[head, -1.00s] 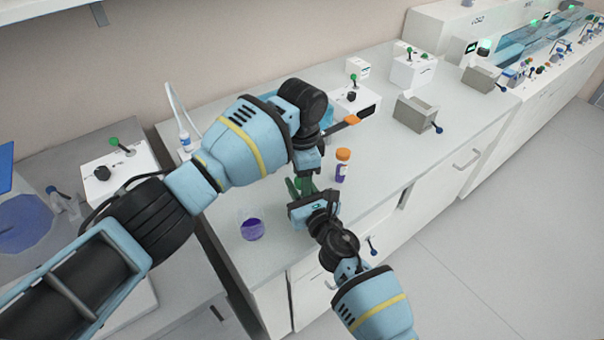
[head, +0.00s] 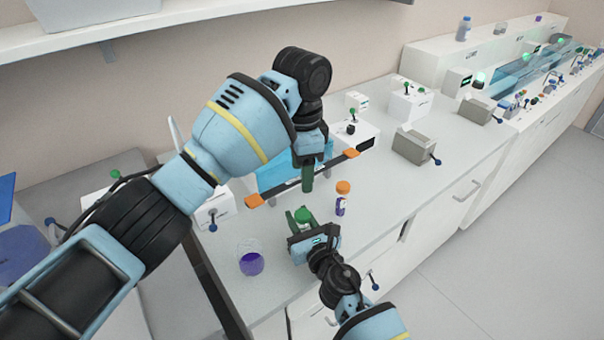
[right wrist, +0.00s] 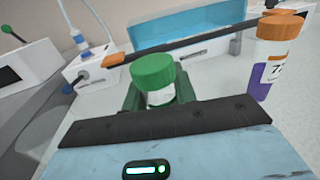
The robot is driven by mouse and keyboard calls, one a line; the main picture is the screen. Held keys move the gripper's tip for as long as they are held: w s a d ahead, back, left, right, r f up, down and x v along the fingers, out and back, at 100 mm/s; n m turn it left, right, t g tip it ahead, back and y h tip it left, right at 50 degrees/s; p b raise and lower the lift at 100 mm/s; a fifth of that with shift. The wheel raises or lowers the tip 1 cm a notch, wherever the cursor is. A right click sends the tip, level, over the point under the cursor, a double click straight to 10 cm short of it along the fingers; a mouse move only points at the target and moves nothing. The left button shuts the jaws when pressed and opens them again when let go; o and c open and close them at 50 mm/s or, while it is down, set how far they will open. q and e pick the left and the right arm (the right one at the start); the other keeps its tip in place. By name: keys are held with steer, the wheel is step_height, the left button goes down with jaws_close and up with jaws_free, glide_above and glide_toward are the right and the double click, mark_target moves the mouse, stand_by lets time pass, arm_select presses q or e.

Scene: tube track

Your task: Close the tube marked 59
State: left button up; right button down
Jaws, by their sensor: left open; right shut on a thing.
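My right gripper (head: 303,218) is shut on an upright tube with a green cap (head: 302,214), above the bench front. In the right wrist view, the green cap (right wrist: 153,72) sits at the tube's top (right wrist: 160,98), which shows white between the dark green fingers. How tightly it sits, I cannot tell. No number is readable on this tube. My left gripper (head: 307,178) is open and empty, pointing down above and apart from the cap. A purple tube with an orange cap (head: 341,203) stands just right of the right gripper; its label, starting with 7, is partly visible in the wrist view (right wrist: 273,65).
A beaker of purple liquid (head: 251,263) stands left of the right gripper. A grey metal box (head: 415,147) and white devices (head: 410,104) stand farther back. The bench right of the orange-capped tube is clear.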

mark_target(305, 228)
steer(key=c, duration=1)
jaws_free()
steer(key=shift+c, duration=0.2)
steer(key=p+v, duration=0.1)
steer(key=v, duration=0.6)
steer(key=shift+d, duration=0.1)
arm_select(q)
step_height(305, 228, up, 4)
steer(key=shift+f+t, duration=0.2)
steer(key=shift+t, duration=0.1)
arm_select(e)
steer(key=shift+s+d, duration=0.1)
steer(key=shift+s, duration=0.25)
arm_select(q)
steer(key=shift+f, duration=0.1)
